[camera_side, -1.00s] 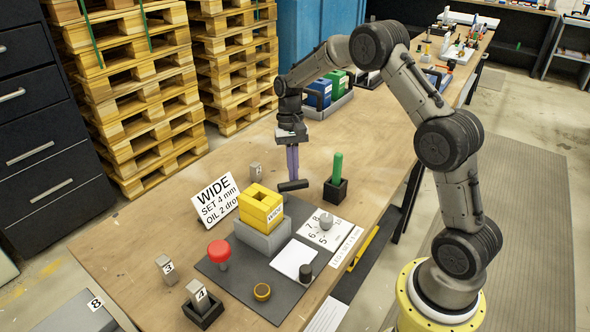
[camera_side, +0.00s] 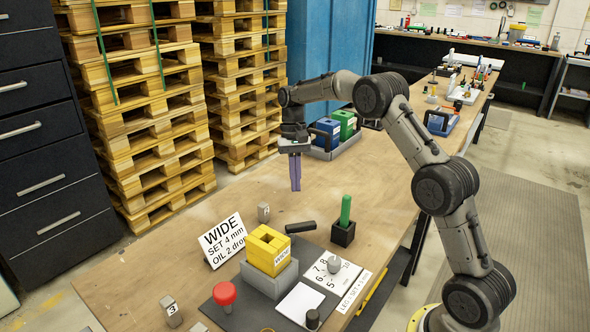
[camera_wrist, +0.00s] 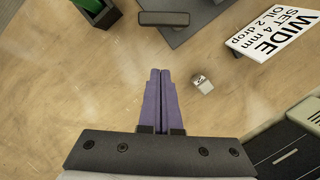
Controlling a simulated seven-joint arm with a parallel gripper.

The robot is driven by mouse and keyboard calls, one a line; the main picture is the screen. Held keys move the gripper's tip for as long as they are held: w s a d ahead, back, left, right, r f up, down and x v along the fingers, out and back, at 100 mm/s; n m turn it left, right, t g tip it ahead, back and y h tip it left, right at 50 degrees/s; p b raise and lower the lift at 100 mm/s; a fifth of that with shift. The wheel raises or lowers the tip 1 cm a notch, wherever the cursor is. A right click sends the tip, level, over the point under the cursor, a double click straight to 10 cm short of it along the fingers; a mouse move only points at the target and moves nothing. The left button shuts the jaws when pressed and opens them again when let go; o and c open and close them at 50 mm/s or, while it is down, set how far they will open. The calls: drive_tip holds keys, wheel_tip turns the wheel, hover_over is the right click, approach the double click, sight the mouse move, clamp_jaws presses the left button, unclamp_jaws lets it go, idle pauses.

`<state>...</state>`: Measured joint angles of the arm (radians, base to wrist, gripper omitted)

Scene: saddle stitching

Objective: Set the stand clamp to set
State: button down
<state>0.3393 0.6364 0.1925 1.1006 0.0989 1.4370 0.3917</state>
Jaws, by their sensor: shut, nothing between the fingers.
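My gripper (camera_side: 296,188) has long purple fingers, shut and empty, pointing down above the table. In the wrist view its fingertips (camera_wrist: 160,73) are over bare wood. A black bar (camera_side: 300,227) lies behind the yellow block (camera_side: 267,248), which sits in a grey stand (camera_side: 268,280). The bar also shows at the top of the wrist view (camera_wrist: 164,19), apart from the fingers. No part is labelled as the stand clamp; I cannot tell whether the bar is its lever.
A WIDE sign (camera_side: 223,240), a small metal block (camera_side: 264,212), a green handle in a black holder (camera_side: 343,234), a red knob (camera_side: 224,294) and a numbered card (camera_side: 328,270) surround the stand. Blue and green cases (camera_side: 335,132) stand behind. Bare wood lies left of the gripper.

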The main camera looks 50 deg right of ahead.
drive_tip(key=v, duration=0.3)
drive_tip(key=shift+w+r, duration=0.1)
drive_tip(key=shift+r, duration=0.2)
